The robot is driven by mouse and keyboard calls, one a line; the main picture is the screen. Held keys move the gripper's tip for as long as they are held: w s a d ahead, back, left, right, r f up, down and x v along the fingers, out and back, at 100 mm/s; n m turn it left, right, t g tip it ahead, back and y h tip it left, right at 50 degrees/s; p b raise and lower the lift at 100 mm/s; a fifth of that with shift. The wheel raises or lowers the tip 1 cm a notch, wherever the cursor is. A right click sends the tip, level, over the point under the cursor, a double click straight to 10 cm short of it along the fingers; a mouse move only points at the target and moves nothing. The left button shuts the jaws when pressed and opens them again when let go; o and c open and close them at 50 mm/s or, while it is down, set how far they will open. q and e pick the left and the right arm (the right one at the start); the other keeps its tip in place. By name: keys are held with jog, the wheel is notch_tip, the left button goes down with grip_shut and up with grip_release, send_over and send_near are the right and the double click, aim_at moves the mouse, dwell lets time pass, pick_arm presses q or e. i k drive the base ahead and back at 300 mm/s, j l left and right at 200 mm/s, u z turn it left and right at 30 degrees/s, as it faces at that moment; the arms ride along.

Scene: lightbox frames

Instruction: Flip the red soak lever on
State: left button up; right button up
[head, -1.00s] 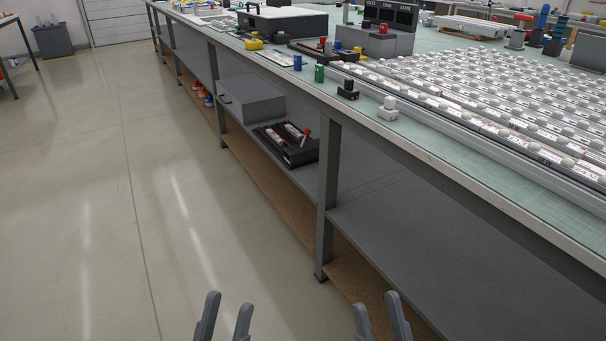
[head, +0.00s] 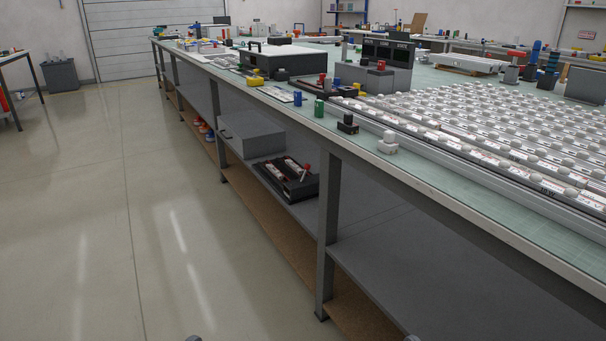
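Several red-topped parts show in the head view, and I cannot tell which is the soak lever. One red knob (head: 381,65) is on a grey console (head: 378,80) below dark display panels. Another red-topped piece (head: 323,80) stands on a dark tray on the bench. A red-tipped lever (head: 307,170) leans up from a dark tray (head: 296,186) on the lower shelf. Only small tips of my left gripper (head: 194,338) and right gripper (head: 411,338) show at the bottom edge, far from these parts. Their fingers are mostly out of frame.
A long bench (head: 440,199) with grey legs runs along the right. Rows of white labelled blocks (head: 500,140) cover its near top. A grey box (head: 252,136) sits on the lower shelf. The floor (head: 110,220) at left is clear.

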aim_at(307, 167)
jog(key=i+u, duration=0.35)
jog(key=i, duration=0.5)
